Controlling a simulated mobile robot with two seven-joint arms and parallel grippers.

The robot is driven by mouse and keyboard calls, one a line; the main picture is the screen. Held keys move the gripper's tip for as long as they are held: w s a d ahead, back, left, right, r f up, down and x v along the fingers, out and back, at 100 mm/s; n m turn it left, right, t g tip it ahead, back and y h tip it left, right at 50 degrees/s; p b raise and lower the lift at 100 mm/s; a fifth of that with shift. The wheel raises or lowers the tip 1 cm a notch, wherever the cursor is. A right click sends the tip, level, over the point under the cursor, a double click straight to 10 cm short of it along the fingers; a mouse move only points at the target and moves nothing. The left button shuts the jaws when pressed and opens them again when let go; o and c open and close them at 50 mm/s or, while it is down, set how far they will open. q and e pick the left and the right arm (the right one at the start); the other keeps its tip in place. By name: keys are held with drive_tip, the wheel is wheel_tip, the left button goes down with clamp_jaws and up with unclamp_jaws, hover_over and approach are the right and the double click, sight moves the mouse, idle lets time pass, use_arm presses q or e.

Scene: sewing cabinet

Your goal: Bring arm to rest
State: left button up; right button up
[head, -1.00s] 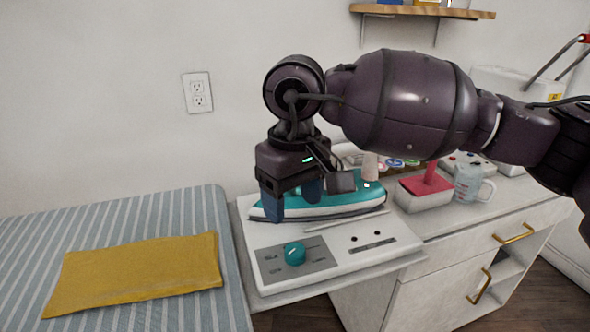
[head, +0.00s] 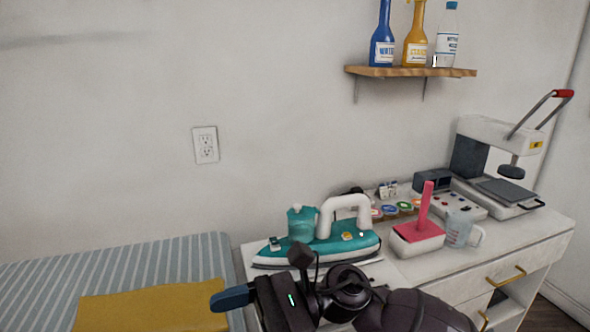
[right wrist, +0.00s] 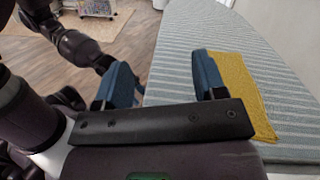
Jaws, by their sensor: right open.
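My right gripper (head: 232,298) is low in the head view, in front of the iron and beside the yellow cloth (head: 150,308). In the right wrist view its two blue fingers (right wrist: 163,78) stand wide apart with nothing between them. The gripper is open and empty. The teal and white iron (head: 330,248) sits on its base behind my right wrist, clear of the fingers. My wrist and forearm hide most of the control base. Part of my left arm shows in the right wrist view, but its gripper cannot be made out.
The striped ironing board (head: 200,255) is at left; the yellow cloth also shows in the right wrist view (right wrist: 240,90). A tray with a pink-handled tool (head: 425,215), a measuring cup (head: 458,230) and a press (head: 500,160) stand at right. A shelf (head: 410,72) holds bottles.

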drive_tip(key=w+d+f+n+t+h+p, duration=0.25)
drive_tip(key=d+f+n+t, duration=0.25)
drive_tip(key=d+n+t, duration=0.7)
drive_tip(key=w+d+f+n+t+h+p, duration=0.1)
drive_tip(key=d+f+n+t+h, duration=0.35)
drive_tip(key=n+t, duration=1.15)
use_arm(q)
drive_tip(key=r, duration=0.1)
drive_tip(key=r+p, duration=0.1)
drive_tip(key=r, duration=0.1)
drive_tip(key=r+p, duration=0.1)
drive_tip(key=shift+s+a+r, duration=0.1)
drive_tip(key=shift+s+r, duration=0.2)
drive_tip(key=shift+r, duration=0.1)
use_arm(e)
drive_tip(key=s+d+f+m+g+h, duration=0.9)
drive_tip(key=s+d+f+m, duration=0.7)
drive_tip(key=s+d+f, duration=0.2)
drive_tip(key=shift+s+d+f+m+h, duration=0.2)
drive_tip(key=shift+s+d+m+h, duration=0.1)
drive_tip(key=shift+s+h, duration=0.25)
drive_tip(key=shift+w, duration=0.1)
